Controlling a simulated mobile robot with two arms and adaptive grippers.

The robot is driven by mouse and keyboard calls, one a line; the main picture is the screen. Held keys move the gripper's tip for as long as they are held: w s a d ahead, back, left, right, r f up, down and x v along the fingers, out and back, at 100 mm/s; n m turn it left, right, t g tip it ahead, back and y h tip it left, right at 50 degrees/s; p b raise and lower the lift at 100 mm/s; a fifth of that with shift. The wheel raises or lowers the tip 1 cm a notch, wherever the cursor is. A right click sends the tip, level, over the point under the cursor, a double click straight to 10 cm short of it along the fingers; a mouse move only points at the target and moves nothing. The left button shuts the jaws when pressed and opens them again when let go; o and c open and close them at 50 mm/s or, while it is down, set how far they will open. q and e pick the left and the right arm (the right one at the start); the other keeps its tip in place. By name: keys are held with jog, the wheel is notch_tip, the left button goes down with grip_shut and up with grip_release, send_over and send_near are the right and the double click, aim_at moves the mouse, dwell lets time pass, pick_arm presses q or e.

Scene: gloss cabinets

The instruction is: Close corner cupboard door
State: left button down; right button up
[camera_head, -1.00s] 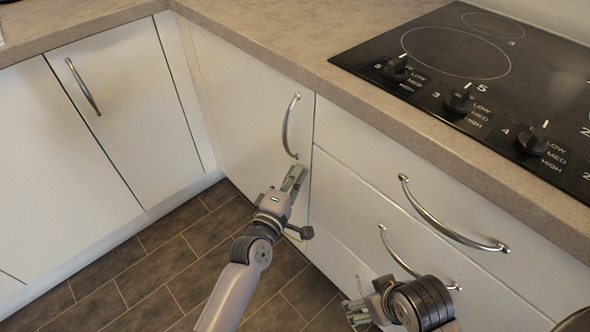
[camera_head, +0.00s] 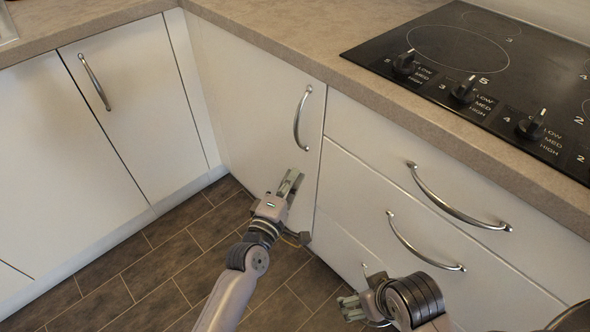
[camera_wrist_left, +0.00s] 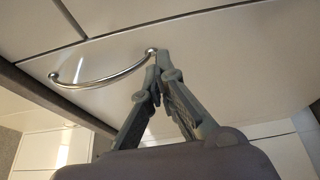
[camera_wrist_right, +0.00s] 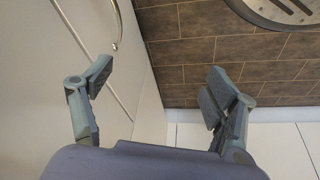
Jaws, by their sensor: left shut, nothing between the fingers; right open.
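The corner cupboard door (camera_head: 245,105) is the white door in the middle of the head view, with an upright curved metal handle (camera_head: 303,118) near its right edge. It looks nearly flush with the drawer fronts; I cannot tell if a small gap is left. My left gripper (camera_head: 291,180) is shut and empty, just below the handle in front of the door's lower right part. The left wrist view shows its closed fingertips (camera_wrist_left: 158,60) near one end of the handle (camera_wrist_left: 100,80). My right gripper (camera_head: 350,305) is open and empty, low before the drawers; it also shows in the right wrist view (camera_wrist_right: 155,75).
Drawers with metal handles (camera_head: 455,210) stand right of the door, under a beige worktop (camera_head: 270,40) with a black hob (camera_head: 480,70). Another white cupboard (camera_head: 140,115) is on the left. The tiled floor (camera_head: 130,265) is clear at the lower left.

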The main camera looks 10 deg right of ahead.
pick_arm(q)
jog(key=s+a+p, duration=0.1)
jog(key=s, duration=0.7)
jog(key=shift+a+f, duration=0.25)
jog(key=shift+a, duration=0.05)
pick_arm(e)
jog(key=x, duration=0.6)
jog(key=shift+s+d+f, duration=0.2)
jog(key=shift+s+d, duration=0.05)
jog(key=shift+s, duration=0.05)
